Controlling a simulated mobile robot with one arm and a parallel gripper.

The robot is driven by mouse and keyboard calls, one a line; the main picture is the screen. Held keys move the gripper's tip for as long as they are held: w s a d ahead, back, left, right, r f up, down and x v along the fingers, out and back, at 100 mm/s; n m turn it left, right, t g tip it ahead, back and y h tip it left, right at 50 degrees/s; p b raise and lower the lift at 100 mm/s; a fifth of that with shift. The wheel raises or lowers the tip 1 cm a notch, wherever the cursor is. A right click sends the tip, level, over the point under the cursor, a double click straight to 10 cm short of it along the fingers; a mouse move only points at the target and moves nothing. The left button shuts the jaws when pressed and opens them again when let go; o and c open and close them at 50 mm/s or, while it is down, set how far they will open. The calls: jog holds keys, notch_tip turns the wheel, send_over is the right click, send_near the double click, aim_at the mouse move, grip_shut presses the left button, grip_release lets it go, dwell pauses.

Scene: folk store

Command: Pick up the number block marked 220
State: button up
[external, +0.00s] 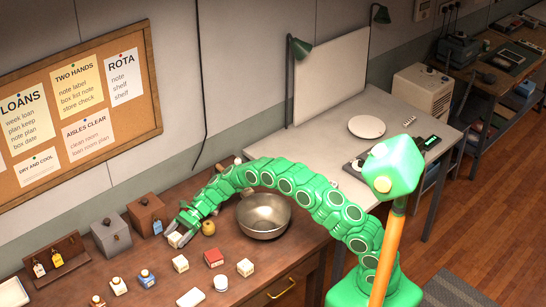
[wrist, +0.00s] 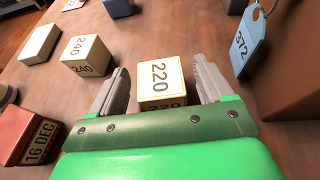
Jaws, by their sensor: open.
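The number block marked 220 (wrist: 160,79) is a cream cube with dark digits on its top and front faces. In the wrist view it sits on the brown table between the two grey fingers of my gripper (wrist: 160,88). The fingers are open, with a gap visible on each side of the block. In the external view my gripper (external: 182,235) is low over the table, and the block (external: 175,240) shows as a small pale cube at the fingertips. The block's lower front is partly hidden by my green gripper body.
A cream block marked 240 (wrist: 86,56) and a red block marked 16 DEC (wrist: 34,137) lie to the left. A brown box (wrist: 291,65) with a blue 372 tag (wrist: 246,44) stands close on the right. A metal bowl (external: 264,214) stands on the table.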

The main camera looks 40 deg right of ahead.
aim_at(175, 236)
jog(key=shift+a+f, duration=0.1)
jog(key=shift+a, duration=0.15)
jog(key=c, duration=1)
jog(key=shift+c, duration=0.2)
jog(key=shift+r, duration=0.65)
notch_tip(175, 236, up, 2)
jog(key=shift+s+r, duration=0.1)
jog(key=shift+r, duration=0.1)
jog(key=s+d+r, duration=0.7)
jog(key=s+r, duration=0.2)
jog(key=s, duration=0.2)
jog(key=shift+s+d+r, duration=0.15)
jog(key=shift+s, duration=0.15)
